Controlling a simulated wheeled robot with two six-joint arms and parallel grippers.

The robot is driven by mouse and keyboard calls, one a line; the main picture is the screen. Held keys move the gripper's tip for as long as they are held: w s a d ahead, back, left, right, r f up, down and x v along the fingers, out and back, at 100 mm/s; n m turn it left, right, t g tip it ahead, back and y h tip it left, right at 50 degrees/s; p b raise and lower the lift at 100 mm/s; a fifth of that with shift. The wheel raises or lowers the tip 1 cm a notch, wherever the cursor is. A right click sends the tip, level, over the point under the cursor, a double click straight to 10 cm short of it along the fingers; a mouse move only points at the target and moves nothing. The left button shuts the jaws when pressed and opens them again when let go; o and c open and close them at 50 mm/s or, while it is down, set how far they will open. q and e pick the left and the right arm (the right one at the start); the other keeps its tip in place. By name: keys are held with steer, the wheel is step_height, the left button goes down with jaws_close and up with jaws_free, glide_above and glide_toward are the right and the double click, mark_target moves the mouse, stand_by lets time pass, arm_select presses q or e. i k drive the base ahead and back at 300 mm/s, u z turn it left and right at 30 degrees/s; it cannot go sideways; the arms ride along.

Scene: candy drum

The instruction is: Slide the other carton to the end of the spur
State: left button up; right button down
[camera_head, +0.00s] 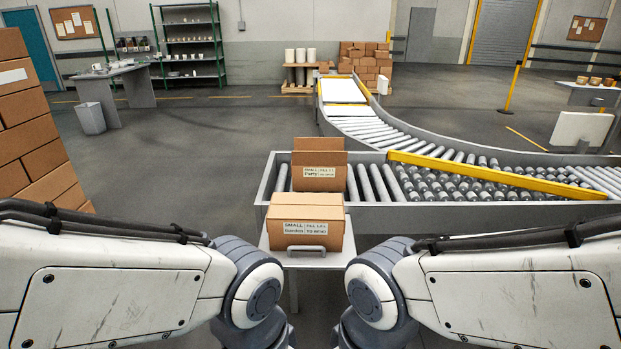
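One cardboard carton (318,180), with a label reading "SMALL" and "Party", sits on the rollers at the left end of the near conveyor (400,215). A second carton (262,212), labelled "SMALL" and "Garden", stands nearer to me on a small light-grey stand (340,258), in front of the first one. It partly hides the first carton's lower part. Both look upright. My two arms reach in from the left and right and bend down at the bottom centre. Neither gripper shows, and I see no contact with either carton.
A yellow bar (495,175) runs diagonally across the near conveyor, right of the cartons. A curved conveyor (375,125) leads to the back. Stacked boxes (30,140) stand at the left. Open floor (200,140) lies left of the conveyors.

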mark_target(305, 179)
steer(key=u, duration=0.3)
steer(key=k, duration=0.45)
steer(key=u, duration=1.1)
steer(key=i, duration=2.3)
steer(key=z, duration=0.25)
steer(key=i, duration=2.25)
steer(key=z, duration=1.45)
steer(key=i, duration=1.2)
steer(key=z, duration=1.25)
steer(key=i, duration=0.4)
steer(key=z, duration=0.2)
